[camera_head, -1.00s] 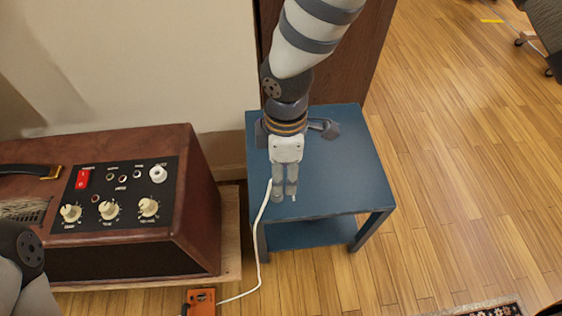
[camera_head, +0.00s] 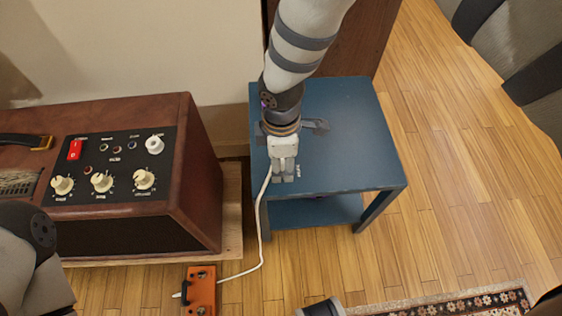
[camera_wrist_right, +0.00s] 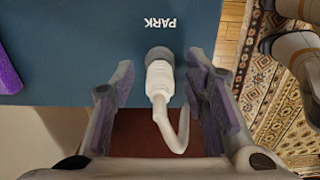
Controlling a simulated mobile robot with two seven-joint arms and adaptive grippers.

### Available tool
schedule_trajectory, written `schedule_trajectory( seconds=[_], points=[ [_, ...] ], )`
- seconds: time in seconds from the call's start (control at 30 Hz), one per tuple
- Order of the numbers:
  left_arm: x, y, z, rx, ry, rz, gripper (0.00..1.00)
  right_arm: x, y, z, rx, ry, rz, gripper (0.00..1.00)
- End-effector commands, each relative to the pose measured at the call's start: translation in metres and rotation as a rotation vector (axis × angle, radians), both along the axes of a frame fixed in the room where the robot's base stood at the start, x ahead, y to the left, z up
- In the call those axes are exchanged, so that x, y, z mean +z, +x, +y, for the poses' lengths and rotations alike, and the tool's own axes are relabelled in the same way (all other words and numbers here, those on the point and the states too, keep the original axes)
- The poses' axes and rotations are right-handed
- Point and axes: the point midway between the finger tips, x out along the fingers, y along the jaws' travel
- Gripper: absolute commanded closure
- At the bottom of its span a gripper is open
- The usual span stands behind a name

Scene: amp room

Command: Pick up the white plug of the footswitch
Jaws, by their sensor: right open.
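The white plug (camera_wrist_right: 160,78) of the footswitch is at the front part of the blue side table (camera_head: 345,150), below the PARK lettering in the right wrist view. It has a dark tip, and its white cable bends back towards the wrist. My right gripper (camera_head: 284,178) is open, with one finger on each side of the plug. In the head view the gripper hides the plug. The cable runs over the table's front edge to the orange footswitch (camera_head: 201,290) on the floor. My left arm shows at the lower left; its gripper is not visible.
A brown amplifier (camera_head: 205,190) with knobs and a red switch stands left of the table. A patterned rug (camera_head: 465,304) lies at the lower right. A purple object (camera_wrist_right: 8,75) shows at the left edge of the right wrist view. Wooden floor lies right of the table.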

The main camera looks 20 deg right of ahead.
Motion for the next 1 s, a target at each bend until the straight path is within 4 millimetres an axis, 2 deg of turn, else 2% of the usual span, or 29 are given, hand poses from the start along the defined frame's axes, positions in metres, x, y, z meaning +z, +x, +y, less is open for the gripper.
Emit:
schedule_trajectory(
  seconds=[0.03, 0.2, 0.47, 0.57, 0.8, 1.0],
  points=[
    [0.000, 0.000, 0.000, 0.000, 0.000, 0.000, 0.66, 0.000, 0.000, 0.000, 0.000, 0.000, 0.000, 0.65],
    [0.000, 0.000, 0.000, 0.000, 0.000, 0.000, 0.66, 0.001, 0.000, 0.000, 0.000, 0.000, 0.000, 1.00],
    [0.000, 0.000, 0.000, 0.000, 0.000, 0.000, 0.66, 0.001, 0.000, 0.000, 0.000, 0.000, 0.000, 1.00],
    [0.002, 0.001, 0.000, 0.000, 0.000, -0.003, 0.66, 0.009, 0.001, 0.000, -0.001, 0.000, -0.002, 1.00],
    [0.017, 0.006, 0.000, 0.000, 0.000, -0.022, 0.66, 0.071, 0.002, 0.000, -0.001, 0.001, -0.007, 1.00],
    [0.027, 0.010, 0.000, 0.000, 0.000, -0.035, 0.66, 0.104, 0.000, -0.001, 0.007, 0.002, -0.004, 1.00]
  ],
)
